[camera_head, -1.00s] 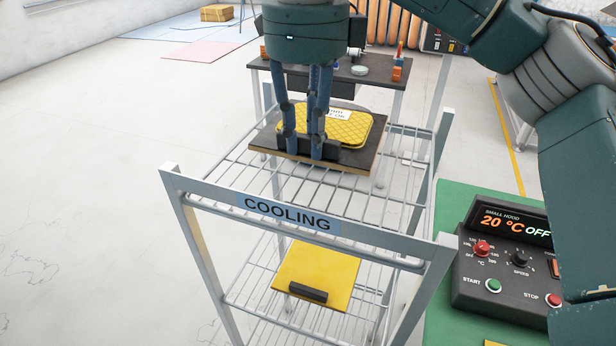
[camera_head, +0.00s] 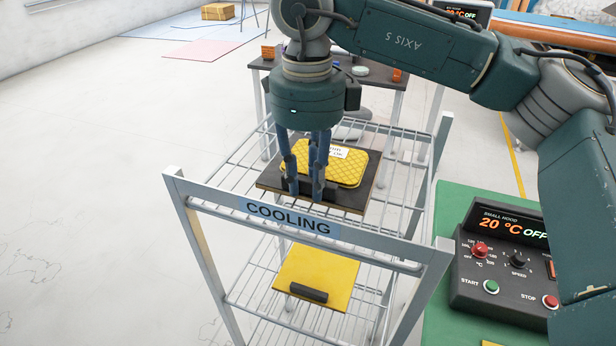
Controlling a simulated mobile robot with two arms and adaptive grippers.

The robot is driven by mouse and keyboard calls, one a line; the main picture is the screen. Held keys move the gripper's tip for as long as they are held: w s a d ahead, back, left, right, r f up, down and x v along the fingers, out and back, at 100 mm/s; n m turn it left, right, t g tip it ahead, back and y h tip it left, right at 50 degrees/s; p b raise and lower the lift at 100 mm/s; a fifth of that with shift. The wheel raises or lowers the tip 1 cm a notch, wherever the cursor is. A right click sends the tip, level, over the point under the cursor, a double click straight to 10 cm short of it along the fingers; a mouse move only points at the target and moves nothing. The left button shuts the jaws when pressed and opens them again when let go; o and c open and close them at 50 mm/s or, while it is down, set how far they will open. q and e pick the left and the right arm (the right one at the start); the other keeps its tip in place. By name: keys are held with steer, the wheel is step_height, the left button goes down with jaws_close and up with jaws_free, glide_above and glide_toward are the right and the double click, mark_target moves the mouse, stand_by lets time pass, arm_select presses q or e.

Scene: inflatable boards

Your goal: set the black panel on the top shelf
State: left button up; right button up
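The black panel (camera_head: 356,196) is a flat dark board with a thin light edge, carrying a yellow quilted piece (camera_head: 345,168) with a white label. It is over the top shelf (camera_head: 236,168) of the white wire rack marked COOLING, close to the front rail. I cannot tell whether it touches the wires or hovers just above them. My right gripper (camera_head: 305,190) points down, its blue fingers shut around the black handle at the panel's front edge. The fingers partly hide the handle and the yellow piece. My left gripper is not in view.
A yellow panel (camera_head: 325,268) with a black handle lies on the lower shelf. The SMALL HOOD control box (camera_head: 500,262) stands on a green surface to the right. A dark table (camera_head: 376,75) with small items is behind the rack. Open floor lies left.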

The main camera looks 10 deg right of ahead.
steer(key=shift+o, duration=1.1)
steer(key=shift+r, duration=0.1)
steer(key=shift+r, duration=0.15)
step_height(320, 180, up, 6)
steer(key=shift+b, duration=0.85)
step_height(320, 180, up, 6)
steer(key=shift+f, duration=0.1)
